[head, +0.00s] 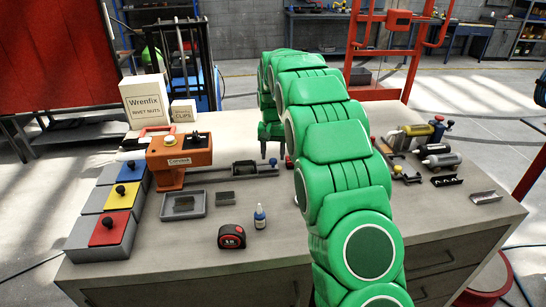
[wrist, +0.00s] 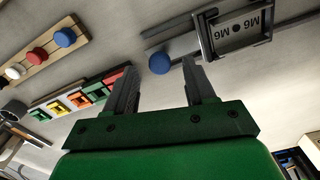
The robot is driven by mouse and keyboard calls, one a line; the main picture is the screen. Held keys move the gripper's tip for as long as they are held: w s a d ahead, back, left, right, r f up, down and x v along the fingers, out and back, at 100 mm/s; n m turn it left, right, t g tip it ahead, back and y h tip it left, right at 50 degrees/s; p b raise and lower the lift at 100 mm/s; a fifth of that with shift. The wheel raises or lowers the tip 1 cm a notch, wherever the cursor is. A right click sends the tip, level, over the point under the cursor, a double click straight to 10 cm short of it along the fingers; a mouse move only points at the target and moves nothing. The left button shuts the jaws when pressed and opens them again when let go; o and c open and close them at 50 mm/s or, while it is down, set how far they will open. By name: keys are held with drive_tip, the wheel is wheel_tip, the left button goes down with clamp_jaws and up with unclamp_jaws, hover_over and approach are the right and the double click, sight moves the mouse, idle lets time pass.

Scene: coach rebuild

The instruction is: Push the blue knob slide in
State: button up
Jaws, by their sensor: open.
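In the wrist view a round blue knob (wrist: 160,63) sits at the end of a grey slide bar (wrist: 181,45). The bar runs right to a dark metal frame holding a plate marked M6 (wrist: 236,28). My gripper (wrist: 158,70) is open and empty. Its two fingers lie on either side of the knob in the picture; I cannot tell how far above it they are. In the head view my gripper (head: 272,157) points down over the bench, beside the dark slide housing (head: 243,168). I cannot make out the blue knob clearly there.
A wooden strip with white, red and blue knobs (wrist: 65,37) lies left in the wrist view, near coloured blocks (wrist: 80,95). The head view shows an orange machine (head: 180,152), a tray (head: 184,205), a tape measure (head: 232,236) and a small bottle (head: 260,217).

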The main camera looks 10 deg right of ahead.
drive_tip(key=shift+f, duration=0.95)
clamp_jaws()
